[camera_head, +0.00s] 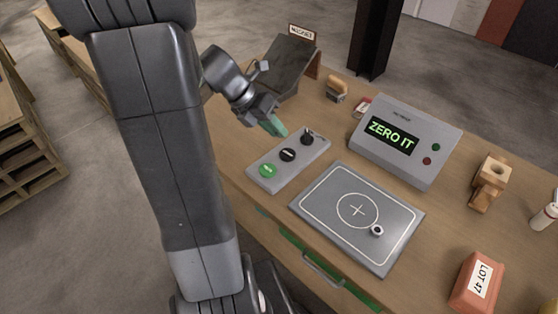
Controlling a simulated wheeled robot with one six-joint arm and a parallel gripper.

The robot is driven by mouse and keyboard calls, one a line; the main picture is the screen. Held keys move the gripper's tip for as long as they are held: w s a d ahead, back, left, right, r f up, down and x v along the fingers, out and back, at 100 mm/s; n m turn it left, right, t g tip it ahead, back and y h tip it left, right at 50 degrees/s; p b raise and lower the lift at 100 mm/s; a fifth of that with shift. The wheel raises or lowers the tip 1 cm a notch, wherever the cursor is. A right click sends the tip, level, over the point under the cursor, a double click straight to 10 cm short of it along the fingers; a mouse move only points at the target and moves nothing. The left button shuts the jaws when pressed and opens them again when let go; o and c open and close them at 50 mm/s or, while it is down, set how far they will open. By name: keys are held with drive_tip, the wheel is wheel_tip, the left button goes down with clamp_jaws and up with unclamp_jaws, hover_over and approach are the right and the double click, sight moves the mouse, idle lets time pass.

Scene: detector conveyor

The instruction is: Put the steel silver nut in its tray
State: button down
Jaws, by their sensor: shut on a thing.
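A small silver ring-shaped nut (376,231) lies on the grey square plate (327,222), right of and below the cross and circle drawn on it. My gripper (271,124) is up and left of the plate, near the control box with buttons, well apart from this nut. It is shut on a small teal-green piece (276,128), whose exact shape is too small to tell.
A wooden stand (489,183), a red LOT 47 block (478,283) and a wooden-handled item (336,90) stand on the bench.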

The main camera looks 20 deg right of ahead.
wheel_tip(320, 180, down, 9)
drive_tip(key=shift+r+b, duration=0.2)
drive_tip(key=shift+b, duration=0.2)
drive_tip(key=shift+f, duration=0.2)
drive_tip(key=c, duration=1.5)
unclamp_jaws()
